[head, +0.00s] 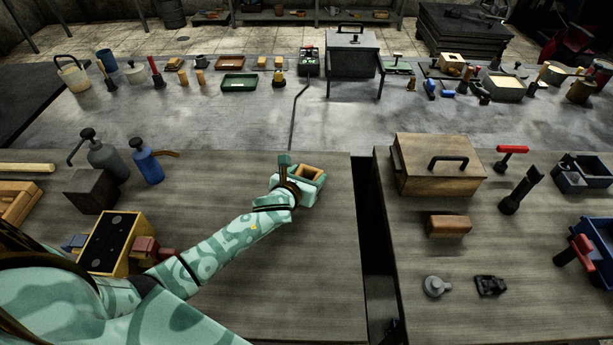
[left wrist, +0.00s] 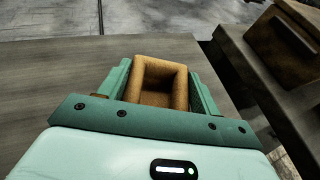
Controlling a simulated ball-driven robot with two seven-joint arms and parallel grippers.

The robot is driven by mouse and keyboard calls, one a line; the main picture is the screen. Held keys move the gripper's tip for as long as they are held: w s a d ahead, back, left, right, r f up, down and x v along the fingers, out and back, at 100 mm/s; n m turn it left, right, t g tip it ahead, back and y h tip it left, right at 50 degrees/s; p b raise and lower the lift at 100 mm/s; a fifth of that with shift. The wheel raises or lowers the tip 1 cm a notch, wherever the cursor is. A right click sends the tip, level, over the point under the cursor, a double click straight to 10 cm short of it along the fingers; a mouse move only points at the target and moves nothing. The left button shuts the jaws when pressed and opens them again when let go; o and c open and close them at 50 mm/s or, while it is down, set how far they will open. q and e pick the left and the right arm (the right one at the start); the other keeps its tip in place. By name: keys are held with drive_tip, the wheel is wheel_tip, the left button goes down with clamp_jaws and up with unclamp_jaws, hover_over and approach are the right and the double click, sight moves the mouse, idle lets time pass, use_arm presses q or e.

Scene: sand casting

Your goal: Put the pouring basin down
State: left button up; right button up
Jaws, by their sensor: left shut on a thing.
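The pouring basin (left wrist: 181,84) is a small tan, open-topped box with a hollow inside. It is between the two fingers of my left gripper (left wrist: 168,92), which is shut on it. In the head view the basin (head: 311,173) shows at the end of my left arm, over the right part of the left wooden table, with my left gripper (head: 305,182) around it. I cannot tell whether the basin's underside touches the tabletop. My right gripper is not in view.
The left wooden tabletop (head: 300,270) is clear around the basin. A dark gap (head: 372,230) separates it from the right table, where a wooden box with a black handle (head: 437,165) stands. A blue bottle (head: 147,162) and a grey bottle (head: 108,158) stand at left.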

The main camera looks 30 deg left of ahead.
use_arm(q)
drive_tip(key=shift+f, duration=0.1)
drive_tip(key=o, duration=1.1)
drive_tip(key=shift+s+r, duration=0.3)
drive_tip(key=shift+s, duration=0.1)
drive_tip(key=p+v, duration=0.3)
drive_tip(key=v, duration=0.8)
drive_tip(key=shift+s, duration=0.15)
